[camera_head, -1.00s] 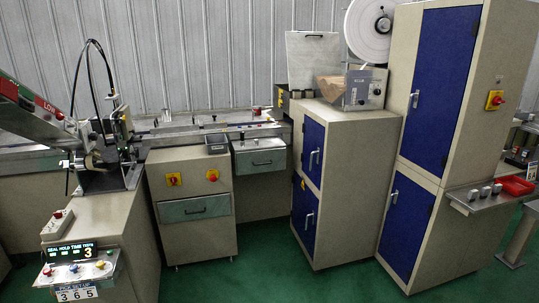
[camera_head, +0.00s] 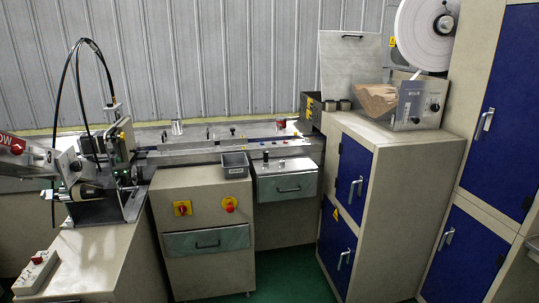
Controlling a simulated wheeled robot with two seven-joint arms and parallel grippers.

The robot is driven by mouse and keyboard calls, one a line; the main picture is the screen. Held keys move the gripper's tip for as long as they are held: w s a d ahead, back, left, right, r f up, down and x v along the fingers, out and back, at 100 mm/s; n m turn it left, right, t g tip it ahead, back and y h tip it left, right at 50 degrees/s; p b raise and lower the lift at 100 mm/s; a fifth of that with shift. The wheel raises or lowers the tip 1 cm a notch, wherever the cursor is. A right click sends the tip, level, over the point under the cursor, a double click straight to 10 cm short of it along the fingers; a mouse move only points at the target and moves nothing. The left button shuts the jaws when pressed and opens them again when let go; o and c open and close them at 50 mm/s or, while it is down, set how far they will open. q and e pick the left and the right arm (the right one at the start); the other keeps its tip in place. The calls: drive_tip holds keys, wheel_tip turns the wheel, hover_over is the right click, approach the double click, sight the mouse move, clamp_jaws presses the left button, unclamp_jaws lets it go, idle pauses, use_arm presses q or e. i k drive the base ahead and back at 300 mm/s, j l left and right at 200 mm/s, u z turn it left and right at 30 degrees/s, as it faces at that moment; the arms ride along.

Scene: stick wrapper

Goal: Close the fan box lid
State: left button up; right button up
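An open grey lid (camera_head: 352,62) stands raised, leaning back slightly, with a dark handle at its top edge. It rises behind the top of the blue-doored cabinet, at the right end of the long machine bed. I take it for the fan box lid, though no label on it is readable. Below it is a dark-sided box part (camera_head: 312,108) with yellow marks; its inside is hidden. Neither of my grippers is in view.
The cabinet (camera_head: 385,145) with blue doors stands in front of the lid. A metal unit (camera_head: 415,103) with brown paper and a white reel (camera_head: 425,35) are beside the lid. Drawer units (camera_head: 200,220) line the front. Green floor (camera_head: 285,270) shows between the drawer units and cabinet.

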sight(347, 59)
drive_tip(key=i+z, duration=0.45)
drive_tip(key=i, duration=0.15)
drive_tip(key=i+j+z, duration=0.25)
drive_tip(key=i+z, duration=0.15)
drive_tip(key=i, duration=0.15)
